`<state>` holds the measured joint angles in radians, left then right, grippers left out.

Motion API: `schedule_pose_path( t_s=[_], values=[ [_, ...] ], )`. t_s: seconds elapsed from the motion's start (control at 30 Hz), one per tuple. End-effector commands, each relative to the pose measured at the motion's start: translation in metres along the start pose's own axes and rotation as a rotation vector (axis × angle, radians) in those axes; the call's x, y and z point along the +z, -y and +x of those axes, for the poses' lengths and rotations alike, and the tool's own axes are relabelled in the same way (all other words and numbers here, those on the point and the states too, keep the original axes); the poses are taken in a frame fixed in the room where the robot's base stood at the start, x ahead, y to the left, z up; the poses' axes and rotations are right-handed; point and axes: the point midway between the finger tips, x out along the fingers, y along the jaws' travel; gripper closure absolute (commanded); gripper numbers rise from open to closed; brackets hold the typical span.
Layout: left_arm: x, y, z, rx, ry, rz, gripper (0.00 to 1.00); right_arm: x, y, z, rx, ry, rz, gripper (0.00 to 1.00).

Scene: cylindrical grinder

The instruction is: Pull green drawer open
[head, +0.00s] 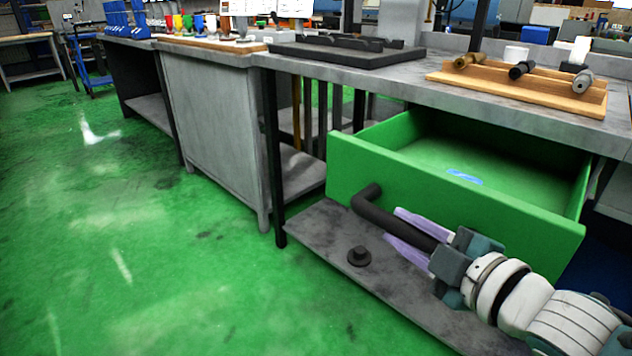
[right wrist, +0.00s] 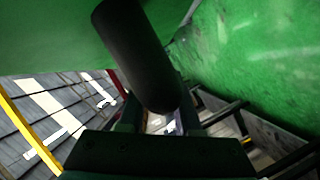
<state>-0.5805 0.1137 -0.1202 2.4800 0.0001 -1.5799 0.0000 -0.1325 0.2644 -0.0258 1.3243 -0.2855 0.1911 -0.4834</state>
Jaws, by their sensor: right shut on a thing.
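The green drawer (head: 455,215) stands pulled out from under the grey workbench in the head view, and its inside shows. A small blue patch lies on the drawer floor. A thick dark bar handle (head: 395,222) runs along the drawer front. My right gripper (head: 408,232) comes in from the lower right and is shut on the handle, with its purple fingers on it. In the right wrist view the dark handle (right wrist: 138,55) sits between the fingers, against the green drawer front (right wrist: 55,35). My left gripper is not in view.
The workbench top (head: 400,75) bears a wooden rack (head: 520,85) and a dark tray (head: 345,52). Green floor at the left is clear.

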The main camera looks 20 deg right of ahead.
Motion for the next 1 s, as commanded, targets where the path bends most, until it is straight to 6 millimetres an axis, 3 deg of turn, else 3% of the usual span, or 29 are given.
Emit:
schedule_pose_path(
  t_s=[0.07, 0.1, 0.33, 0.67, 1.0],
  values=[
    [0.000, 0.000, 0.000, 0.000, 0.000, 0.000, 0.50, 0.000, -0.001, 0.000, 0.001, -0.001, -0.002, 1.00],
    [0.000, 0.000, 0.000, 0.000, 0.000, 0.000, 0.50, 0.000, -0.001, 0.000, 0.001, -0.001, -0.002, 0.63],
    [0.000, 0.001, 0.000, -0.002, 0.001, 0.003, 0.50, 0.000, -0.001, 0.000, 0.001, 0.000, -0.001, 0.38],
    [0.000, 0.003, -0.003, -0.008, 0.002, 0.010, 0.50, 0.000, -0.001, -0.006, -0.001, 0.001, 0.000, 0.38],
    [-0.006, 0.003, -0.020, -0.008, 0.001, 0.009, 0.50, 0.000, -0.001, -0.068, -0.003, 0.003, 0.000, 0.38]
  ],
)
